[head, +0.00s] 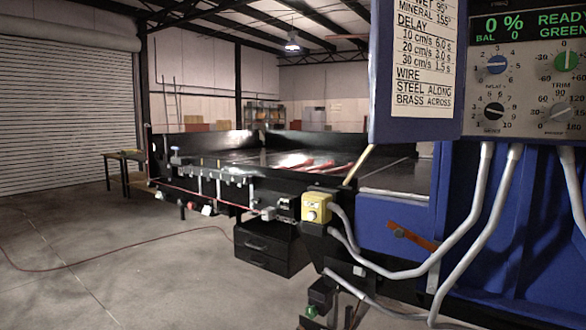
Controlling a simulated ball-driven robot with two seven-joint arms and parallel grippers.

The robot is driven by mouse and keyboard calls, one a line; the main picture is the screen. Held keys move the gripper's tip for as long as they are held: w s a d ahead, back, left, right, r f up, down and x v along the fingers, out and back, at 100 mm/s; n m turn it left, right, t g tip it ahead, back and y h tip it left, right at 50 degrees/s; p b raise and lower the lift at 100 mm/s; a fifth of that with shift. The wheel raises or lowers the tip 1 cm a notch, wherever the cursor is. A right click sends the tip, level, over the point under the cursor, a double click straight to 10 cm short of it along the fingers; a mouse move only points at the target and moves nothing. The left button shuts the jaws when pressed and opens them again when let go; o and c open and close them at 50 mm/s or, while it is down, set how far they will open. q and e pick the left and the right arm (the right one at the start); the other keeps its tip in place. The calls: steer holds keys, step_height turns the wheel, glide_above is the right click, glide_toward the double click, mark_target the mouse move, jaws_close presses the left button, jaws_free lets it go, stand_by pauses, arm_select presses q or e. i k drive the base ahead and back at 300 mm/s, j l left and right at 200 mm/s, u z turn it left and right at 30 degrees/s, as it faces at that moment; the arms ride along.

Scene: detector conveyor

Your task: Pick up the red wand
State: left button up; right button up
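An orange-red bar (411,238) lies slanted against the blue housing at the lower right, its left end a little higher. It may be the red wand, but I cannot be sure. Several long red shapes (318,167) lie on the black conveyor bed (240,158). They are too small and shiny to tell whether they are objects or reflections. A thin brass-coloured rod (358,166) stands tilted by the conveyor's near right end. Neither of my grippers shows in the head view.
A blue detector cabinet (480,215) with a control panel (526,75) fills the right side. Grey cables (480,235) hang before it. A yellow switch box (316,208) and black drawers (270,247) stand mid-view. A thin red cord (120,262) crosses the open floor at left.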

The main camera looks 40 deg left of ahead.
mark_target(310, 160)
steer(key=j+z, duration=0.1)
steer(key=z, duration=0.15)
steer(key=j+z, duration=0.55)
steer(key=j, duration=0.5)
steer(key=k+j+z, duration=0.1)
steer(key=j+z, duration=0.25)
steer(key=j, duration=0.5)
